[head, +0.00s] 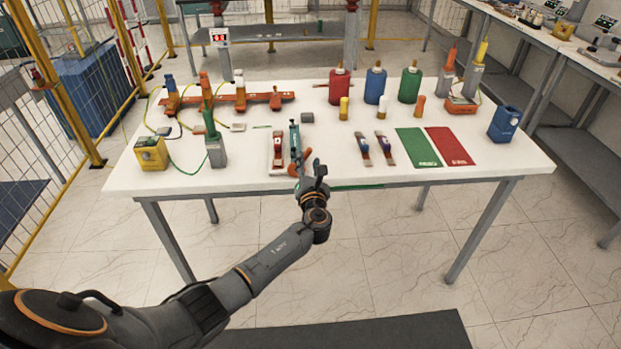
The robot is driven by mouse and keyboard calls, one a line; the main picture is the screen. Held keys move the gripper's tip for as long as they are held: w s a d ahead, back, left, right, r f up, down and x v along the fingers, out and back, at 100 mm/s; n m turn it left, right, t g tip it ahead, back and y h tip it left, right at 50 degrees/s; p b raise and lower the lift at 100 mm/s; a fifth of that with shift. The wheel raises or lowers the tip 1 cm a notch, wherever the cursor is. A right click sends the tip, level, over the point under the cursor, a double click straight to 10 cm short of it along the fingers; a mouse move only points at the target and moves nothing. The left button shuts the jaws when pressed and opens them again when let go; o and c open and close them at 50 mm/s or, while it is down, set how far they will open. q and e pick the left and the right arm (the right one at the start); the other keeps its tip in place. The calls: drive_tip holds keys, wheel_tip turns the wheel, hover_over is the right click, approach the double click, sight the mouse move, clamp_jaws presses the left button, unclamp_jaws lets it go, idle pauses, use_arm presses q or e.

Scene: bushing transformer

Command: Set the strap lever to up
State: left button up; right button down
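My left gripper (312,163) is at the front edge of the white table, its two dark fingers apart with nothing seen between them. Just left of and beyond it, a red-handled lever device (278,148) lies on a pale plate. A slim teal device (294,138) lies beside it, its near end partly hidden by my gripper. I cannot tell which part is the strap lever or how it is set. I cannot tell whether a fingertip touches the near end of these devices. My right gripper is not in view.
The white table (330,182) holds two blue-and-red clamps (364,151), green (417,147) and red (449,145) mats, and red, blue and green bushings at the back. A yellow box (151,154) and grey post (216,152) stand left. Yellow-framed fencing is farther left.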

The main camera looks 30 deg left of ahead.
use_arm(q)
drive_tip(key=v, duration=0.7)
drive_tip(key=shift+s, duration=0.25)
drive_tip(key=shift+d, duration=0.1)
drive_tip(key=s+f+n+g+h, duration=0.2)
drive_tip(key=s+f+n+g, duration=0.3)
drive_tip(key=f, duration=0.7)
drive_tip(key=s+d+f+n+h, duration=0.15)
drive_tip(key=s+f+n, duration=0.25)
drive_tip(key=s+f, duration=0.6)
drive_tip(key=s+f+n+g+h, duration=0.2)
drive_tip(key=s+f+n+g, duration=0.15)
drive_tip(key=f, duration=1.05)
drive_tip(key=s+d+f+n+g+h, duration=0.1)
drive_tip(key=s+f+n, duration=0.4)
drive_tip(key=s, duration=0.7)
drive_tip(key=s+d+f+n+g+h, duration=0.1)
drive_tip(key=s+d+f+n+g, duration=0.1)
drive_tip(key=s+f+n, duration=0.3)
drive_tip(key=s+d+f+n+g+h+b, duration=0.1)
drive_tip(key=s+f+n+g+h, duration=0.1)
drive_tip(key=s+f+n, duration=0.4)
drive_tip(key=s+n, duration=0.5)
drive_tip(key=s, duration=0.8)
drive_tip(key=shift+s+d+g, duration=0.3)
drive_tip(key=shift+d+g, duration=0.05)
